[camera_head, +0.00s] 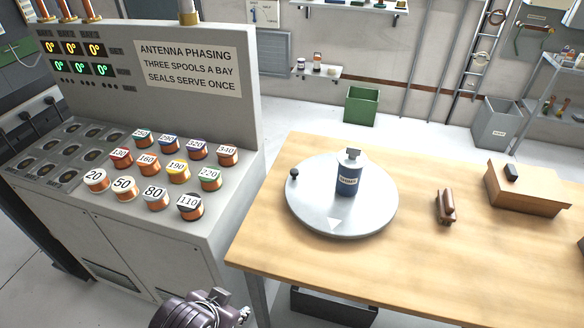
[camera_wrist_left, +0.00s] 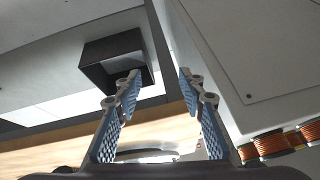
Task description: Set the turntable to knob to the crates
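The turntable (camera_head: 310,215) is a round pale metal disc lying on the wooden table. Its small black knob (camera_head: 294,173) stands at the rim on the left. A light triangular mark (camera_head: 334,224) is on the disc's near part. A blue labelled canister (camera_head: 348,178) stands upright near the disc's middle. A green crate (camera_head: 362,105) and a grey crate (camera_head: 490,124) stand on the floor beyond the table. My left gripper's fingers (camera_wrist_left: 157,88) are apart with nothing between them in the left wrist view. In the head view, only dark arm or wrist parts show at the bottom, away from the turntable.
A grey console (camera_head: 236,180) with several numbered spools (camera_head: 147,165) stands left of the table (camera_head: 420,270). A brown object (camera_head: 446,206) and a cardboard-coloured box (camera_head: 528,190) are on the table's right. A dark bin (camera_head: 333,302) is under the table; it also shows in the wrist view (camera_wrist_left: 115,60).

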